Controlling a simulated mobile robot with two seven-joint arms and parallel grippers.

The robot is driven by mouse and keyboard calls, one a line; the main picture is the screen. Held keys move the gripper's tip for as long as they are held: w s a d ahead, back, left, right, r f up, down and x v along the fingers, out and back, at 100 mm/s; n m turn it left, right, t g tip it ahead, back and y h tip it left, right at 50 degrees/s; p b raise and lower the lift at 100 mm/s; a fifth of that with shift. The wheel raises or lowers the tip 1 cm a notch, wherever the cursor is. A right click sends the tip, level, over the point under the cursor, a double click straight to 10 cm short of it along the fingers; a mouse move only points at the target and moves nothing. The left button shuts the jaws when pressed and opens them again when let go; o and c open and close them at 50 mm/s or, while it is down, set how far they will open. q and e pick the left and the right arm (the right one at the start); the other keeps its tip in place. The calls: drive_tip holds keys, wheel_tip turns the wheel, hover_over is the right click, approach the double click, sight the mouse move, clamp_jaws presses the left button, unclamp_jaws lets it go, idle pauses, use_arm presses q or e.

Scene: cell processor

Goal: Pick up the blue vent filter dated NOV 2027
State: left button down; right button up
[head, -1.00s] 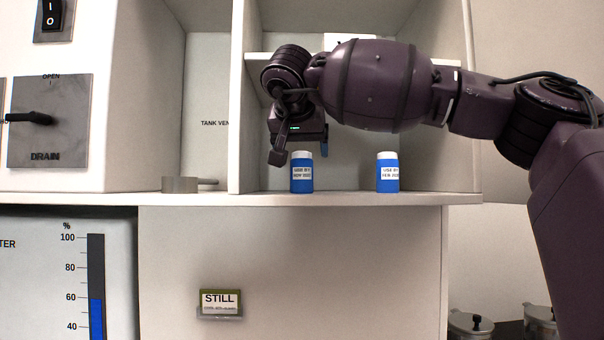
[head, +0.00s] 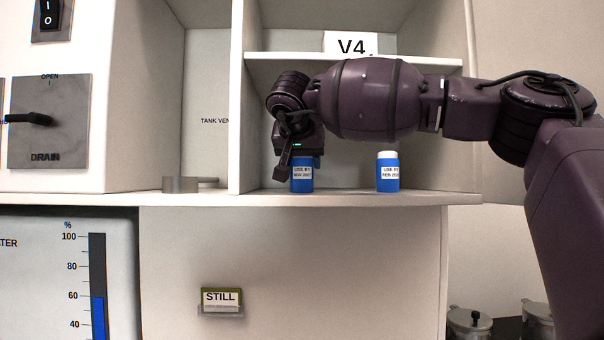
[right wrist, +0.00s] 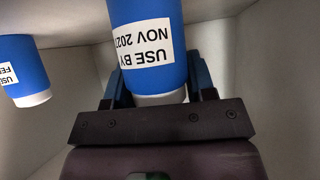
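The blue vent filter labelled USE BY NOV 202-something (head: 302,185) stands upright on the shelf; its last digit is hard to read. It also shows in the right wrist view (right wrist: 150,45), with its white cap toward my gripper. My right gripper (head: 299,170) has come down over its top from above. In the right wrist view, the fingers of the gripper (right wrist: 160,88) stand on either side of the cap and look open, with a small gap at the right. My left gripper is out of view.
A second blue filter (head: 388,178), labelled FEB, stands to the right on the same shelf (head: 345,197); it also shows in the right wrist view (right wrist: 22,70). A vertical divider (head: 237,130) is close on the left. An upper shelf (head: 270,58) is above. A grey fitting (head: 182,184) lies further left.

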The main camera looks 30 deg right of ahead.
drive_tip(key=c, duration=0.3)
drive_tip(key=shift+r, duration=0.15)
drive_tip(key=shift+r, duration=1.55)
drive_tip(key=shift+s+a, duration=0.2)
drive_tip(key=shift+a, duration=0.1)
drive_tip(key=s+a+b, duration=0.3)
drive_tip(key=s+a, duration=0.8)
drive_tip(key=s, duration=0.1)
drive_tip(key=shift+s+a, duration=0.35)
drive_tip(key=shift+s, duration=0.05)
drive_tip(key=shift+r, duration=0.1)
